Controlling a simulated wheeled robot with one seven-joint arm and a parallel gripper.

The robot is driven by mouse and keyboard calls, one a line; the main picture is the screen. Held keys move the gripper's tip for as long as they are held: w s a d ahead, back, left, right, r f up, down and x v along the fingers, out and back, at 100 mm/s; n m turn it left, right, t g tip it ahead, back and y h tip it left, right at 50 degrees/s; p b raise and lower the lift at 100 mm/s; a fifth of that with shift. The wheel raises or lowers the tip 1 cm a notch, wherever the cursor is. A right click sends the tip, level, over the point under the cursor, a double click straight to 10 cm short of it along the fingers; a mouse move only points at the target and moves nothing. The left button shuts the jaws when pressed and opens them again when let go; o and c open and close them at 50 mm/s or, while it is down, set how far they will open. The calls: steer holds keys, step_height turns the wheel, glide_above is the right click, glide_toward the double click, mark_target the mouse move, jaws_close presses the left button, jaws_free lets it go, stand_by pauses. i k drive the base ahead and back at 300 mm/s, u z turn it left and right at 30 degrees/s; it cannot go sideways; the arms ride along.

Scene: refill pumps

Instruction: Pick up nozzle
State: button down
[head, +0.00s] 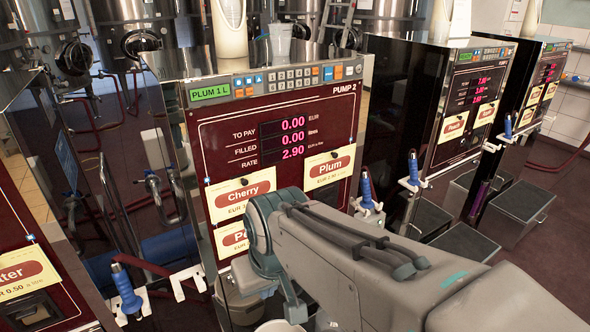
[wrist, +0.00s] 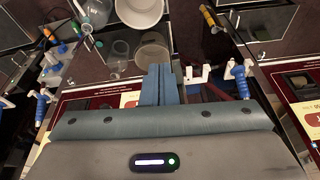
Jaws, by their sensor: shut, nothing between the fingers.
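Several blue-handled nozzles hang in white holders on the pumps. In the head view one (head: 125,291) is at the lower left, one (head: 366,188) is right of my arm at Pump 2, and another (head: 413,166) is just beyond it. The wrist view shows one nozzle (wrist: 241,82) to the right of my gripper (wrist: 158,70) and another (wrist: 41,96) at the left. My gripper is shut and empty, its fingers together and apart from both nozzles. In the head view my arm hides the fingers and part of Pump 2 (head: 345,110).
A white holder (head: 186,283) without a nozzle is left of my arm. White containers (wrist: 150,52) and a clear cup (wrist: 119,52) lie beyond the fingers in the wrist view. More pumps (head: 455,100) stand to the right, with grey boxes (head: 462,243) on the floor.

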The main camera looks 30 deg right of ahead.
mark_target(367, 187)
steer(key=z, duration=0.5)
steer(key=k, duration=1.2)
steer(key=z, duration=1)
steer(key=i, duration=1.5)
steer(key=u, duration=0.6)
